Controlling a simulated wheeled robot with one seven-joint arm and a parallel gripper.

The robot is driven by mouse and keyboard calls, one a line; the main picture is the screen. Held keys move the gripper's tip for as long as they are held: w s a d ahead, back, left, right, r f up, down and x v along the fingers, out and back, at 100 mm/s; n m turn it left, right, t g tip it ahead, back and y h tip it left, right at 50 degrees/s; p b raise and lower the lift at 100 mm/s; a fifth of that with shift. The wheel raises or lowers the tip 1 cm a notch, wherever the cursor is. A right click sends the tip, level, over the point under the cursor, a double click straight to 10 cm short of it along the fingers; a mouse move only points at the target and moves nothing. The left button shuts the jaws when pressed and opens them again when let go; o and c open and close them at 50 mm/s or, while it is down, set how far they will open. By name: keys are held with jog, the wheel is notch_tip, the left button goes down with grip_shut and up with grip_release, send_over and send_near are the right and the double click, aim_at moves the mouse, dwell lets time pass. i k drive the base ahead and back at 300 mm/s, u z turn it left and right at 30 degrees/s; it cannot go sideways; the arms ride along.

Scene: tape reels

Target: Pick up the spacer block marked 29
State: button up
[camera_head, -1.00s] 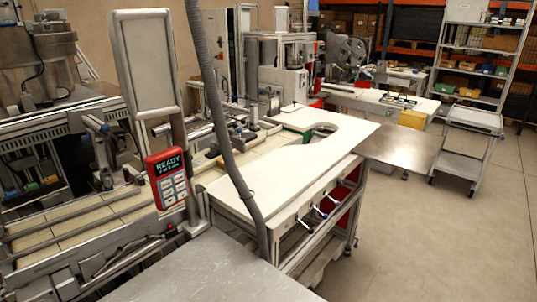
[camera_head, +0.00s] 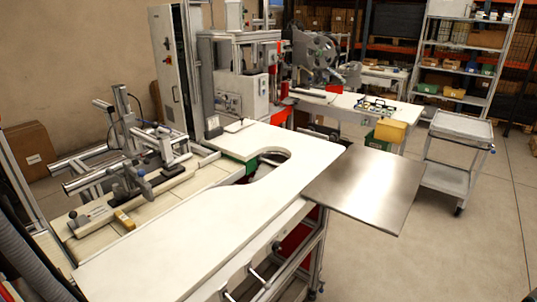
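I cannot make out a spacer block marked 29; no number is legible on any block in the head view. A small yellowish block (camera_head: 124,219) lies on the pale left bench beside the clamp fixture, and no marking on it can be read. My gripper is not in view.
A grey cart (camera_head: 455,150) stands at right. Open floor (camera_head: 440,255) lies at lower right.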

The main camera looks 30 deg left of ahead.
aim_at(122, 218)
jog(key=i, duration=0.85)
jog(key=u, duration=2.55)
jog(key=i, duration=0.15)
jog(key=z, duration=1.25)
jog(key=i, duration=0.5)
jog(key=u, duration=1.85)
jog(key=i, duration=0.3)
jog(key=z, duration=0.4)
